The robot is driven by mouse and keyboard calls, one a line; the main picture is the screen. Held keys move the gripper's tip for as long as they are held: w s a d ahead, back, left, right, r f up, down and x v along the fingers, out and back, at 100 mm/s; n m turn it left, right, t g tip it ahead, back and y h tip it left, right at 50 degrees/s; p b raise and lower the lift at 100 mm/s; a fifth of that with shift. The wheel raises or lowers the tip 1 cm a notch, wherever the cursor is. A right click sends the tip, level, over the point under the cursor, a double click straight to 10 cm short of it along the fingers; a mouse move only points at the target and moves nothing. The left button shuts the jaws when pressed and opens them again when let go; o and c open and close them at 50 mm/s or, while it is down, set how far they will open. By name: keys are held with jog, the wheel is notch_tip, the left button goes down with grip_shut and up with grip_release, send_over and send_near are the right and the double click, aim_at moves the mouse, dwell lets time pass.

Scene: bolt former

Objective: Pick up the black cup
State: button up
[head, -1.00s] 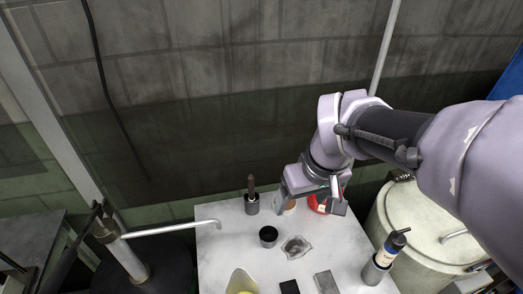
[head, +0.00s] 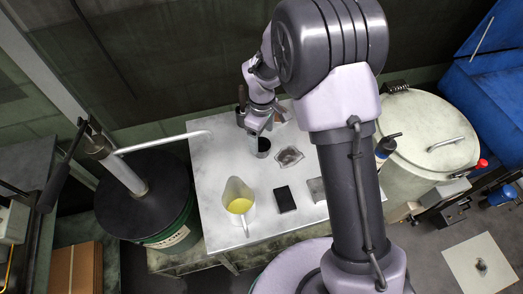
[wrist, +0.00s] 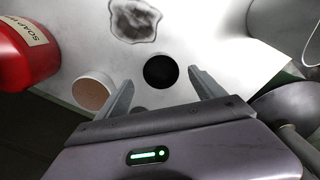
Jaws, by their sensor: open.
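The black cup (head: 263,148) stands upright on the pale table, just below my gripper (head: 257,132) in the head view. In the wrist view the black cup (wrist: 160,71) shows as a dark round opening, just ahead of and between the fingertips of my gripper (wrist: 160,80). The two fingers are spread apart with nothing held. Contact between the fingers and the cup cannot be made out. My arm hides part of the table behind the cup.
A crumpled grey piece (head: 289,156) lies right of the cup. A jug with yellow contents (head: 239,202), a black block (head: 284,199) and a grey block (head: 317,189) stand nearer. The wrist view shows a red soap bottle (wrist: 22,58) and a tan-topped round object (wrist: 93,90).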

aim_at(261, 145)
notch_tip(261, 145, down, 5)
jog(key=shift+s+f+b, duration=0.1)
jog(key=shift+f+b, duration=0.1)
jog(key=shift+b, duration=1.05)
jog(key=shift+r, duration=0.15)
